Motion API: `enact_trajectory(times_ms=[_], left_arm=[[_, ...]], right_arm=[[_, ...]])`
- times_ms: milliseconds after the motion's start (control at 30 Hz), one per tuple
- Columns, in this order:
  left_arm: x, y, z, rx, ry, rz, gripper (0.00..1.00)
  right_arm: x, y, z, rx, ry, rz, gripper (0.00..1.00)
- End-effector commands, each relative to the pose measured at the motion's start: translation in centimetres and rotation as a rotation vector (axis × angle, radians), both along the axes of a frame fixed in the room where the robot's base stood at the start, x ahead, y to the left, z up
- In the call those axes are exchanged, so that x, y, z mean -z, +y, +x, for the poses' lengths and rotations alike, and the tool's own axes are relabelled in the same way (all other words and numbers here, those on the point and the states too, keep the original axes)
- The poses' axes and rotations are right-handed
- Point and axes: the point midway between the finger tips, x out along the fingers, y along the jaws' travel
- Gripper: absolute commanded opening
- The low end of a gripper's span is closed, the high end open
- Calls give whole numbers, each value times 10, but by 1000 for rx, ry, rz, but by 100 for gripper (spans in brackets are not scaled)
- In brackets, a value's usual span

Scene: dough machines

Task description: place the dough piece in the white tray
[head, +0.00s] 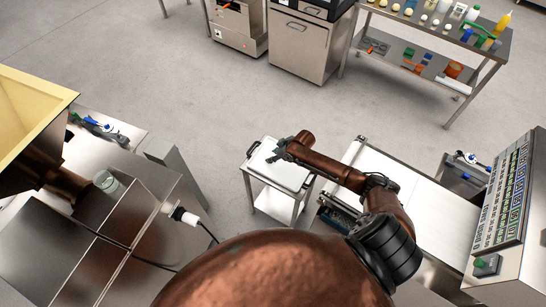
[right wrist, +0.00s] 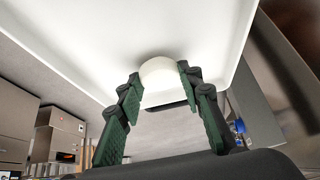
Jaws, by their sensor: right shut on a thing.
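The white tray (head: 292,179) sits on a small metal cart in the middle of the head view. It also fills the upper part of the right wrist view (right wrist: 90,28). My right gripper (head: 277,154) is over the tray. In the right wrist view its green-padded fingers (right wrist: 160,80) are shut on a round, whitish dough piece (right wrist: 157,73). The dough piece is in front of the tray's white surface; I cannot tell whether it touches it. The dough piece cannot be made out in the head view. My left gripper does not show.
A conveyor with a white belt (head: 405,186) and a button panel (head: 503,192) stand right of the cart. A steel machine with a yellow hopper (head: 28,100) is at left. A shelf table (head: 440,40) with small items stands at the back right. Open floor lies behind the cart.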

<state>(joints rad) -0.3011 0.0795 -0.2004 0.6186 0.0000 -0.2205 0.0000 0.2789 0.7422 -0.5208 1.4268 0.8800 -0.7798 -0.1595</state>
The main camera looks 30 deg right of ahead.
Motion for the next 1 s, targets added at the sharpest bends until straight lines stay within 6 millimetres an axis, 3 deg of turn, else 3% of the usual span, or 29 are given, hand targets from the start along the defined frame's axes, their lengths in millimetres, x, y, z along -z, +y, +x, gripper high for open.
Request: enact_trajectory(times_ms=[433, 467, 500, 700, 1000], left_arm=[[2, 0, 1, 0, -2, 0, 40], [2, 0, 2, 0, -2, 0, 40], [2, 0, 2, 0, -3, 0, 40], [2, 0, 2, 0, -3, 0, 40], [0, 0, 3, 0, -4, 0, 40]], right_arm=[[9, 0, 1, 0, -2, 0, 10], [9, 0, 1, 0, -2, 0, 35], [9, 0, 1, 0, -2, 0, 38], [9, 0, 1, 0, -2, 0, 51], [6, 0, 1, 0, -3, 0, 51]])
